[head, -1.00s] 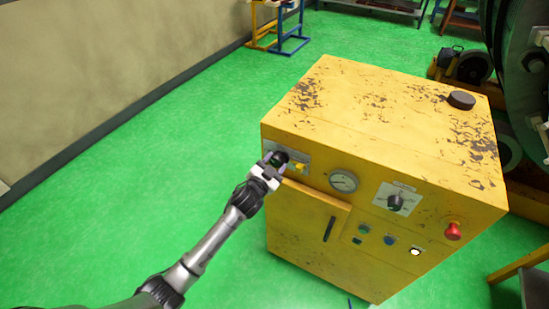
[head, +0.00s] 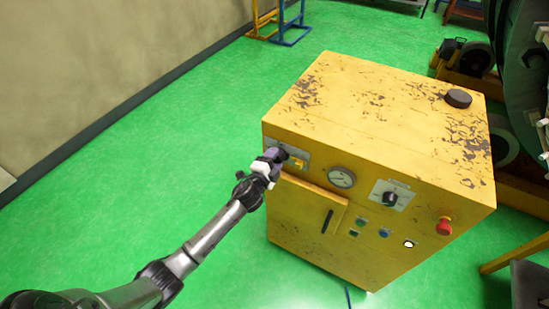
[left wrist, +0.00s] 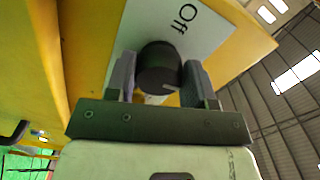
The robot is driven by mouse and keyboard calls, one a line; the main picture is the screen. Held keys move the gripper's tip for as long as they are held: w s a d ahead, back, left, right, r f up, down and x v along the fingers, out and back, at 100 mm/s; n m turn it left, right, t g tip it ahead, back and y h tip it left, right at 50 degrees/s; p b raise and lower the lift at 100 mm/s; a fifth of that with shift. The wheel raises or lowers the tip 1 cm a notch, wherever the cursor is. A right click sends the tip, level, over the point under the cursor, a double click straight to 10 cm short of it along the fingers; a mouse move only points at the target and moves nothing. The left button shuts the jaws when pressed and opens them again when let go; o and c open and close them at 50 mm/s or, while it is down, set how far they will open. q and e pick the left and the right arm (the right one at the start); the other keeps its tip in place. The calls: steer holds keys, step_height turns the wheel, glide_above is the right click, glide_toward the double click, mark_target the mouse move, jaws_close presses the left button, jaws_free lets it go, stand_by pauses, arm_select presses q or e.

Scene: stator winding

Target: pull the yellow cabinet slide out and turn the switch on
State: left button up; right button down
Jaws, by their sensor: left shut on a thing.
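The yellow cabinet (head: 400,120) stands on the green floor with its worn front facing me. A panel (head: 310,205) with a dark handle (head: 328,222) sits low on the front left, and its top edge stands out a little from the face. The black switch knob (left wrist: 159,68) sits on a white plate marked "Off" (left wrist: 185,18) in the left wrist view. My left gripper (head: 273,160) is at the upper left of the cabinet front, its fingers (left wrist: 159,80) shut on both sides of the knob. It largely hides the knob in the head view. My right gripper is not in view.
The front also carries a gauge (head: 341,177), a dial (head: 389,199), a red button (head: 444,226) and small buttons. A dark machine (head: 518,80) stands at the right. Blue and yellow stands (head: 283,25) are at the back. The floor left of the cabinet is clear.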

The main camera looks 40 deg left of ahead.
arm_select(q)
steer(key=shift+m, duration=0.4)
stand_by(0.3)
steer(key=o, duration=0.9)
steer(key=shift+s, duration=0.1)
steer(key=s+d, duration=0.1)
steer(key=s, duration=0.8)
steer(key=s+d+p, duration=0.1)
steer(key=s, duration=0.3)
steer(key=shift+s+d, duration=0.2)
steer(key=shift+d, duration=0.1)
